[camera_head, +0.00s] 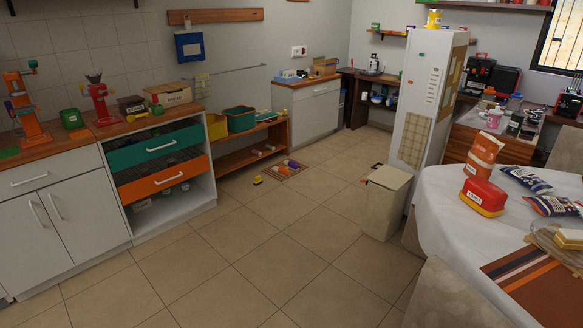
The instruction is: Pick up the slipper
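On the tiled floor, in front of the low wooden shelf, a small mat (276,174) holds a purple and orange item (293,165) and other small items. One of these may be the slipper, but they are too small and far away to tell. A small yellow item (257,180) lies on the floor just left of the mat. Neither of my grippers is in view.
The tiled floor (252,235) is open in the middle. White cabinets (60,215) line the left. A beige bin (386,203) and tall white cabinet (425,100) stand right of centre. A clothed table (455,235) fills the right front.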

